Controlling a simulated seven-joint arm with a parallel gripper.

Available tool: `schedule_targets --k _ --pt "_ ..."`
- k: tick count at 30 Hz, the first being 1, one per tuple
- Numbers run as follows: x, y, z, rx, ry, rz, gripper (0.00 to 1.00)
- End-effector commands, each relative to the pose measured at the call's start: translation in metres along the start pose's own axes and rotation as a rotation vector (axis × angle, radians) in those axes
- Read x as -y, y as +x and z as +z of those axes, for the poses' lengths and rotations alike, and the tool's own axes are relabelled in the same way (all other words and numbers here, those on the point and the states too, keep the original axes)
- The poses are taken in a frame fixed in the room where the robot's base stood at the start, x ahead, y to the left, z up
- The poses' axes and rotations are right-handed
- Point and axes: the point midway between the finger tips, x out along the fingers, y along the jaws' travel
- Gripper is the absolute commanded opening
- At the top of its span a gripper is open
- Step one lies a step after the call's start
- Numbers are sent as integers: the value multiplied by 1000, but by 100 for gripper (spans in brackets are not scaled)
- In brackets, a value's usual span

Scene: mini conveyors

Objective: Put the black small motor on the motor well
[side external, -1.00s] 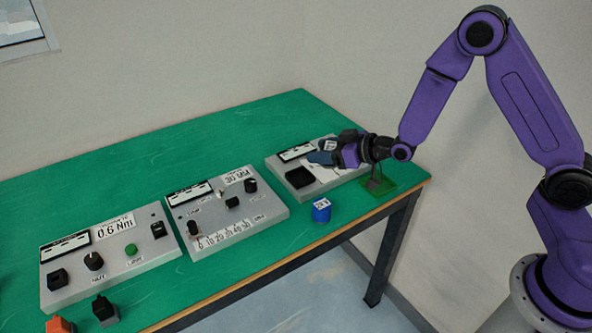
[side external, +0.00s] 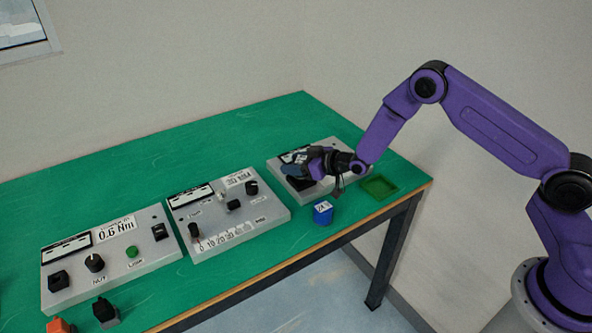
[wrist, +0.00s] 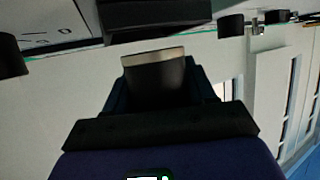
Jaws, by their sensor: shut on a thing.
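My gripper (side external: 291,171) is low over the right-hand grey panel (side external: 345,185), tilted far over. In the wrist view, my gripper (wrist: 158,88) is shut on a black small motor (wrist: 157,85) with a pale metallic edge at its far end. The motor is hidden behind the fingers in the side view. The black motor well (side external: 299,184) is on the panel, just below the fingers and partly covered by them. In the wrist view a dark block, probably the well (wrist: 155,14), lies just beyond the motor. I cannot tell whether they touch.
A blue block with a white label (side external: 323,214) stands in front of the panel. Two more grey panels with knobs (side external: 228,210) (side external: 110,262) stand to the left. The table (side external: 190,150) is clear behind.

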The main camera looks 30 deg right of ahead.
Motion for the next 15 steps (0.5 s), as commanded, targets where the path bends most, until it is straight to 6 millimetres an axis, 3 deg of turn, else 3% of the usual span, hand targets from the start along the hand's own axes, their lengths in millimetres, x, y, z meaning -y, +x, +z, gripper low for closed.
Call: schedule_targets --k 5,15 --pt "0 7 19 0 0 0 15" --pt "0 8 21 -1 0 0 15"
